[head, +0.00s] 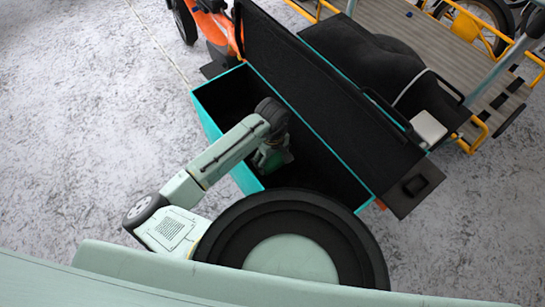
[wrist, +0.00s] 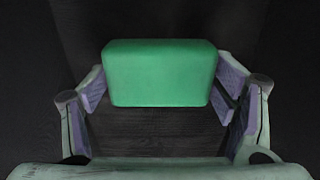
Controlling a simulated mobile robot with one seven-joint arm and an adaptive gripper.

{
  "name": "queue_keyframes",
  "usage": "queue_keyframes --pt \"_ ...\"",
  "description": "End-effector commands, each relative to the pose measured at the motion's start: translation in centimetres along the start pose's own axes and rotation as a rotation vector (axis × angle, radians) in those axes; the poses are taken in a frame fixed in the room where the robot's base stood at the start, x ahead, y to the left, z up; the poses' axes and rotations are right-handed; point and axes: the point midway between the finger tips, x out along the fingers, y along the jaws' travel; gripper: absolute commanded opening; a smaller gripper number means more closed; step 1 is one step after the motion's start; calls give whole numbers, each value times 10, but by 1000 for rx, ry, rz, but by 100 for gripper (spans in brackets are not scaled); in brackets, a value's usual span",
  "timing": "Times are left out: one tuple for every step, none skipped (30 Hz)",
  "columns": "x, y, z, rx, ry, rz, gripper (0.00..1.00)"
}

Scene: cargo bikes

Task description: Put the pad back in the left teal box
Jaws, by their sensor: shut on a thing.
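The teal box (head: 206,108) is open, with a dark inside and its black lid (head: 310,85) raised along its far side. My gripper (head: 268,156) reaches down into the box opening. The pad (wrist: 160,73), a green block with rounded edges, sits between my two fingers in the wrist view, and the fingers are shut on its left and right sides. Dark surfaces surround the pad in that view. Only a bit of green shows at my gripper in the head view. I cannot tell whether the pad touches the box floor.
A black seat (head: 375,75) and a wooden cargo deck (head: 420,35) with yellow rails (head: 490,40) lie behind the lid. An orange bike part (head: 215,28) is at the top. The speckled grey floor (head: 90,120) is clear on the left.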

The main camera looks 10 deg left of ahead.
Motion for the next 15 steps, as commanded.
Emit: queue_keyframes --pt "0 0 0 0 0 0 56" --pt "0 0 0 0 0 0 56" --pt "0 0 0 0 0 0 80" --pt "0 0 0 0 0 0 82" --pt "0 0 0 0 0 0 84" --pt "0 0 0 0 0 0 86" --pt "0 0 0 0 0 0 88" --pt "0 0 0 0 0 0 90" --pt "0 0 0 0 0 0 93" --pt "0 0 0 0 0 0 95" --pt "0 0 0 0 0 0 97" --pt "0 0 0 0 0 0 100" --pt "0 0 0 0 0 0 100" --pt "0 0 0 0 0 0 100" --pt "0 0 0 0 0 0 100"
